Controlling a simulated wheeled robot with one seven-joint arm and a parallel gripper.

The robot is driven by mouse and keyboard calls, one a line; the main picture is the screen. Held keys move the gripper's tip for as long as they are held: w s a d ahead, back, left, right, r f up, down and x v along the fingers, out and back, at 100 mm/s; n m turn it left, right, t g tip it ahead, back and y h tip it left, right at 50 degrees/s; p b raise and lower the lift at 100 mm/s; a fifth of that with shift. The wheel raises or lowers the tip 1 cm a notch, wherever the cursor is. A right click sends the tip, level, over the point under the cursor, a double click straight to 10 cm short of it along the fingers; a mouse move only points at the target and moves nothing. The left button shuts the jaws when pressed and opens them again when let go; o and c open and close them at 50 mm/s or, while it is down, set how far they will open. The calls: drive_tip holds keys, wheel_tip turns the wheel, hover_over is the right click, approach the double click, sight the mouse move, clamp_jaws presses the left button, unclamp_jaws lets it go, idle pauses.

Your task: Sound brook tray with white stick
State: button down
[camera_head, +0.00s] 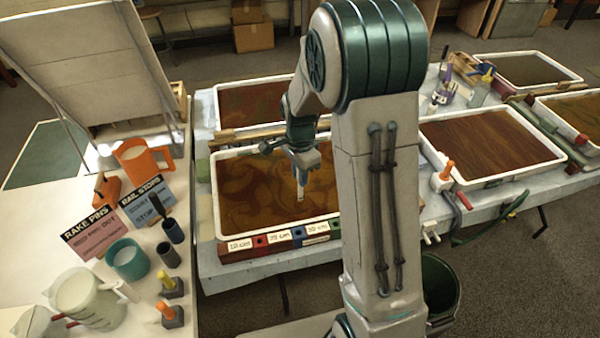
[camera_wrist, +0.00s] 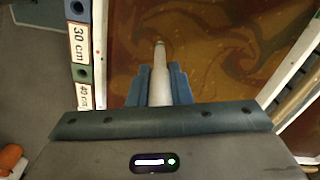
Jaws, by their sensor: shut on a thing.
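My gripper (camera_head: 304,164) is shut on the white stick (camera_head: 300,192) and points it down over the swirled brown bath of the near left tray (camera_head: 216,205). In the wrist view, the stick (camera_wrist: 160,75) stands out between the two fingers of my gripper (camera_wrist: 161,88), with its darker tip over the swirls. I cannot tell whether the tip touches the liquid. That tray's white rim (camera_wrist: 288,70) shows at the right of the wrist view. No label names any tray as brook.
A block strip (camera_head: 262,243) marked in centimetres lies along the tray's front edge. A wooden bar (camera_head: 240,136) separates it from the tray behind. A tray with straight grain (camera_head: 425,140) stands right of my arm.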

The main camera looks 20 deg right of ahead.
drive_tip(key=shift+f+b, duration=0.35)
drive_tip(key=shift+f, duration=0.15)
drive_tip(key=shift+r, duration=0.15)
idle(1.0)
wheel_tip(320, 180, up, 13)
drive_tip(key=p, duration=0.9)
drive_tip(key=shift+p, duration=0.3)
